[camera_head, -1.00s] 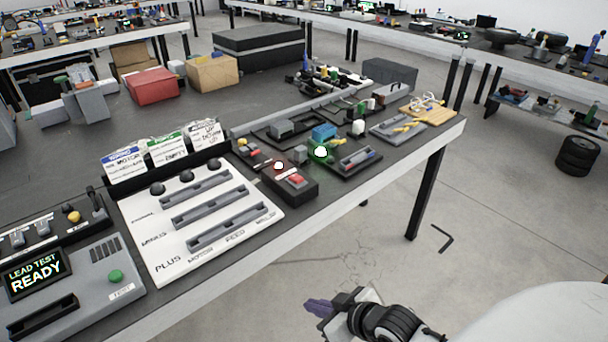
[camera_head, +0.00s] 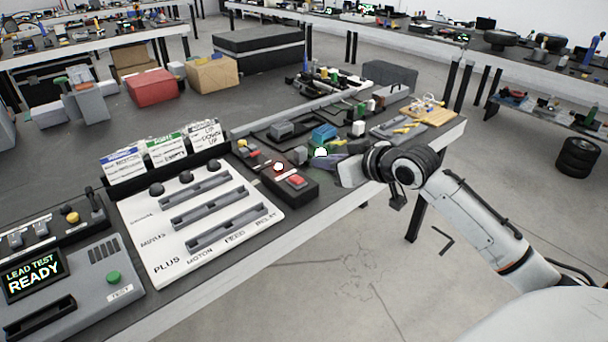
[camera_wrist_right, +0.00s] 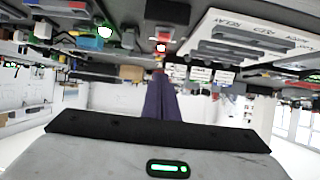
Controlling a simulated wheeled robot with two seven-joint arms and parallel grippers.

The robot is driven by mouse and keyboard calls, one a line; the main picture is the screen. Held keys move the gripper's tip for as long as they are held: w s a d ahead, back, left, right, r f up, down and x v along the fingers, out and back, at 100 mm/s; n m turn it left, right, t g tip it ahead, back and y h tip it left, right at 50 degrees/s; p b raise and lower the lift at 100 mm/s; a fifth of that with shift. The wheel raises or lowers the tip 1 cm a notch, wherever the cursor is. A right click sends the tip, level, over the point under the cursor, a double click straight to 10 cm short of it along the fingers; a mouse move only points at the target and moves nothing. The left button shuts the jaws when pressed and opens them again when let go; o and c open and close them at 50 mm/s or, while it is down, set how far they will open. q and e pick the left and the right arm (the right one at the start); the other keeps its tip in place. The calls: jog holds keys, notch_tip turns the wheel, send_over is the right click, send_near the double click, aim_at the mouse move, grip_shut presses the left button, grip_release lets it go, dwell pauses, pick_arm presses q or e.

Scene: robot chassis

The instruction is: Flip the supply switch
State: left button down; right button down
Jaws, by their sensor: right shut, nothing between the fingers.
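A black box (camera_head: 284,182) with a red rocker switch (camera_head: 296,180) and a small lit white lamp (camera_head: 278,167) stands near the front edge of the bench. It looks like the supply switch, but no label is readable. My left gripper is not in view.
A white panel (camera_head: 150,247) with slots lies left of the box. A grey tester (camera_head: 75,285) reads "LEAD TEST READY". A bright round lamp (camera_head: 320,153) and a blue block (camera_head: 324,132) are close to my right gripper. Open floor lies in front.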

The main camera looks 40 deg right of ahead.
send_over(296, 180)
jog(key=s, duration=0.1)
jog(key=f, duration=0.2)
jog(key=d+f, duration=0.1)
jog(key=shift+s+f, duration=0.15)
jog(key=shift+f, duration=0.25)
jog(key=f, duration=0.2)
jog(key=shift+s+f, duration=0.25)
jog(key=shift+f, duration=0.05)
jog(key=shift+s+f, duration=0.2)
jog(key=shift+f, duration=0.5)
